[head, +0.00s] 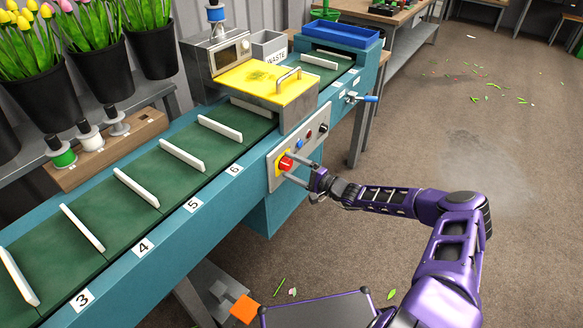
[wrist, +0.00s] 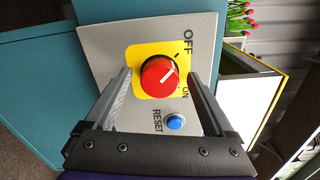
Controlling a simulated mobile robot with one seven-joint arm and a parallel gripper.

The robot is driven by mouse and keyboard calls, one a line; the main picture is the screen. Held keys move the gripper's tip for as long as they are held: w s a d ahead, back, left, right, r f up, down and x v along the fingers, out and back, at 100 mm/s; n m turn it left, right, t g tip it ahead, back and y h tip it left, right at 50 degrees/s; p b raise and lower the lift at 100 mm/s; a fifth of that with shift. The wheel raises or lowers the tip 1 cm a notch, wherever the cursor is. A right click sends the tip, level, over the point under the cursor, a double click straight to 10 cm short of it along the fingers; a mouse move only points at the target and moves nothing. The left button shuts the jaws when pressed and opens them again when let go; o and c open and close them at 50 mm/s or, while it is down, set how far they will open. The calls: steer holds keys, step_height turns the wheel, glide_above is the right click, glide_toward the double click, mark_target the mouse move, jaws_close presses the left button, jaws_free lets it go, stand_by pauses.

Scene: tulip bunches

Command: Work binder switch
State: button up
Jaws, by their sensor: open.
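The binder switch is a red rotary knob (head: 285,163) on a yellow plate, on the grey control panel (head: 274,179) at the side of the teal conveyor. In the wrist view the knob (wrist: 160,76) sits near the middle; its white mark points up and right, toward the OFF label (wrist: 187,42) rather than the ON label (wrist: 186,92). My gripper (head: 293,167) is open at the panel, with one finger on each side of the knob. In the wrist view gaps show between the fingers and the knob; whether the fingertips touch the panel I cannot tell.
A blue RESET button (wrist: 174,122) lies close by the knob. The binder's yellow-topped cover (head: 260,80) stands above the panel. The conveyor (head: 130,200) has white dividers and numbered slots. A blue-handled lever (head: 365,98) sticks out further back. The floor (head: 420,150) at right is mostly clear.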

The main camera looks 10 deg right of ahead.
steer(key=p+v, duration=0.1)
steer(key=v, duration=1.6)
steer(key=shift+s+d, duration=0.15)
